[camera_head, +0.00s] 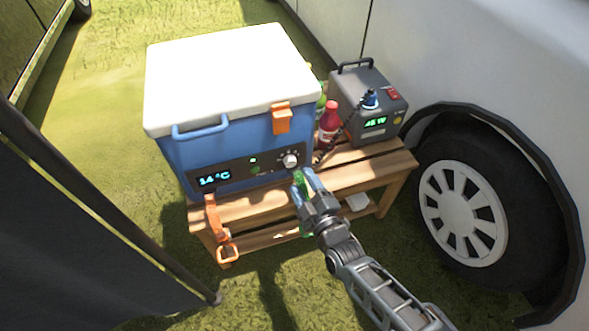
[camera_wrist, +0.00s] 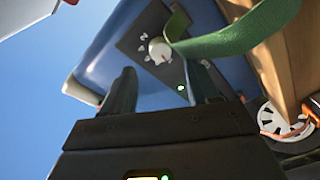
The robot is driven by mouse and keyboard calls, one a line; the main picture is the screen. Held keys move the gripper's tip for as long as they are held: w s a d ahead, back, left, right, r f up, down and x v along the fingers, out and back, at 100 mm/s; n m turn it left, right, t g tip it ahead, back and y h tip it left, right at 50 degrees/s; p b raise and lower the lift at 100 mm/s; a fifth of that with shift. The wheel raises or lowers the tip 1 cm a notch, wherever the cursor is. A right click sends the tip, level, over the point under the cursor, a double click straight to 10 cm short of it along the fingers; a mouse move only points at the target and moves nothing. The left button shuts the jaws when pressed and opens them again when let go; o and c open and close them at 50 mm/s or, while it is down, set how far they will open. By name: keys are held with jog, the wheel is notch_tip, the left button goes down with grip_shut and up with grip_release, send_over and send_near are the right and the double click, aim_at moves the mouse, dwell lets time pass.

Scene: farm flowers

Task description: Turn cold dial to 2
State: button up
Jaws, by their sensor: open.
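The cold dial is a small pale round knob (camera_head: 290,160) on the dark panel (camera_head: 235,174) at the front of a blue cooler (camera_head: 180,156). In the wrist view the dial (camera_wrist: 160,50) shows with white marks around it; I cannot read its setting surely. The panel display (camera_head: 214,178) reads 14°C. My gripper (camera_head: 304,181) is open just below and right of the dial, apart from it. In the wrist view my gripper's fingers (camera_wrist: 166,72) are spread, with the dial beyond the gap between them.
A green band (camera_wrist: 235,38) crosses beside my right finger in the wrist view; I cannot tell whether they touch. A wooden bench (camera_head: 370,178) carries the cooler, a red bottle (camera_head: 329,123) and a grey power box (camera_head: 366,105). A vehicle wheel (camera_head: 463,208) stands right.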

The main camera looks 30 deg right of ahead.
aim_at(292, 165)
jog(key=w, duration=0.3)
jog(key=w+b, duration=0.1)
jog(key=w, duration=0.1)
jog(key=shift+w+d, duration=0.35)
jog(key=shift+d, duration=0.05)
jog(key=c, duration=1)
jog(key=shift+c, duration=0.2)
